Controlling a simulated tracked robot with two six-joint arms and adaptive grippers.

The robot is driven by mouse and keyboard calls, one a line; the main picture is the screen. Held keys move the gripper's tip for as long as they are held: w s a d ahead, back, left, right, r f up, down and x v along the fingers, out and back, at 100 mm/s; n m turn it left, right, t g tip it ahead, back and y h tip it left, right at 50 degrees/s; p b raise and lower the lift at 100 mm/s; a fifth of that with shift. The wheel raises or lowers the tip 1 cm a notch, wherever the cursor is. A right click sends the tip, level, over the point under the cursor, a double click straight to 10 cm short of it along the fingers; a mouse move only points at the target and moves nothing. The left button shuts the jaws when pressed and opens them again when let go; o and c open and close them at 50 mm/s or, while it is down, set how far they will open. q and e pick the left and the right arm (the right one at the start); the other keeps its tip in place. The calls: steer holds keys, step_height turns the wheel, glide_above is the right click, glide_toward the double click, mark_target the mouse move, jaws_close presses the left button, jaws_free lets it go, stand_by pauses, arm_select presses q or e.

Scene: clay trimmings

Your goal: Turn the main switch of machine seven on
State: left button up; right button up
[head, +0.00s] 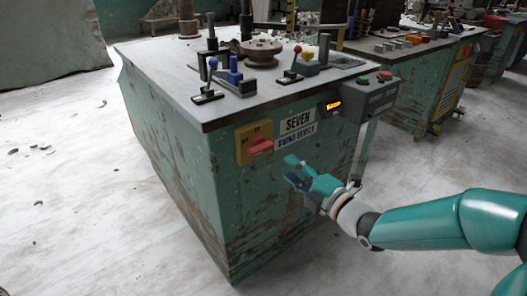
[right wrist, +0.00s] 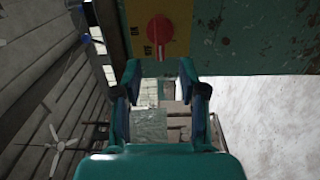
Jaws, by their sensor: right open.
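The main switch is a red knob (head: 260,147) on a yellow plate (head: 241,146), on the front of green machine seven (head: 225,185), left of its white SEVEN label (head: 297,122). In the right wrist view the round red knob (right wrist: 159,30) is at the top, with ON and OFF lettering on the yellow plate (right wrist: 185,15) to its left. In the right wrist view the knob lies beyond the open fingers (right wrist: 160,72). My left gripper is out of view.
A grey box with green and red buttons (head: 378,98) is on the machine's right corner, by a lit orange display (head: 333,105). Levers with blue and red handles (head: 234,77) stand on the top. Another green machine (head: 415,85) is behind right. The floor at left is mostly clear.

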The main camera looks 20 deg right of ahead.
mark_target(266, 151)
steer(key=b+x, duration=0.1)
steer(key=x, duration=1)
steer(key=shift+w+a+f, duration=0.1)
steer(key=shift+w, duration=0.25)
steer(key=shift+c, duration=0.2)
jaws_close()
